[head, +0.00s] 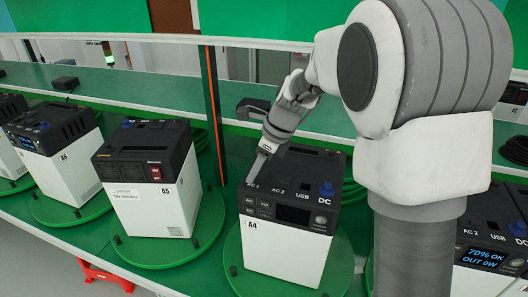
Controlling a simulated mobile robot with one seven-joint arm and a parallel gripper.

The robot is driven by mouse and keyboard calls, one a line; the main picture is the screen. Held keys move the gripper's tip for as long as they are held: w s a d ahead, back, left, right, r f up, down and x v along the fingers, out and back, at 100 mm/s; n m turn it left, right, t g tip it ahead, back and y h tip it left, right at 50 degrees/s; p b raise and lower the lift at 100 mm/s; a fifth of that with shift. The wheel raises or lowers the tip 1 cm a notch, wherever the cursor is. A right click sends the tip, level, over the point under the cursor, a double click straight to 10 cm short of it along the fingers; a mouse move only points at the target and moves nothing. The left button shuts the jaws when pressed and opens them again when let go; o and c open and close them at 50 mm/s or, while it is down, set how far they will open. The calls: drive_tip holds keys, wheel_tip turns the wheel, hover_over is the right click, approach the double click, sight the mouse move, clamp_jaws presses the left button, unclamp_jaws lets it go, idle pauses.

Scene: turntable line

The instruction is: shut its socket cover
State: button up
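A power unit marked A4 (285,250), with a white body and black top, stands on a round green turntable (240,284). Its top carries the labels AC 1, AC 2, USB and DC, with a blue part (327,188) by DC. Its front screen (293,215) is dark. The finger gap does not show. No raised socket cover is clearly visible; my gripper and arm hide part of the top.
Unit A5 (152,205) stands left on its own turntable, with more units beyond it. Another unit (484,258), its screen lit, is at right. A dark post with an orange strip (214,115) rises behind, between A5 and A4. A green shelf (160,100) runs behind.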

drive_tip(key=v, duration=1.7)
drive_tip(key=shift+d+b, duration=0.15)
drive_tip(key=shift+b, duration=0.15)
drive_tip(key=s+d+f+n+t+h+b, duration=0.2)
drive_tip(key=s+f+n, duration=0.3)
drive_tip(key=s+n, duration=0.6)
drive_tip(key=s+d+f+n+t+h+b, duration=0.2)
drive_tip(key=s+d+f+n, duration=0.2)
drive_tip(key=s+n, duration=0.7)
wheel_tip(320, 180, down, 2)
drive_tip(key=shift+s, duration=0.8)
drive_tip(key=shift+d, duration=0.15)
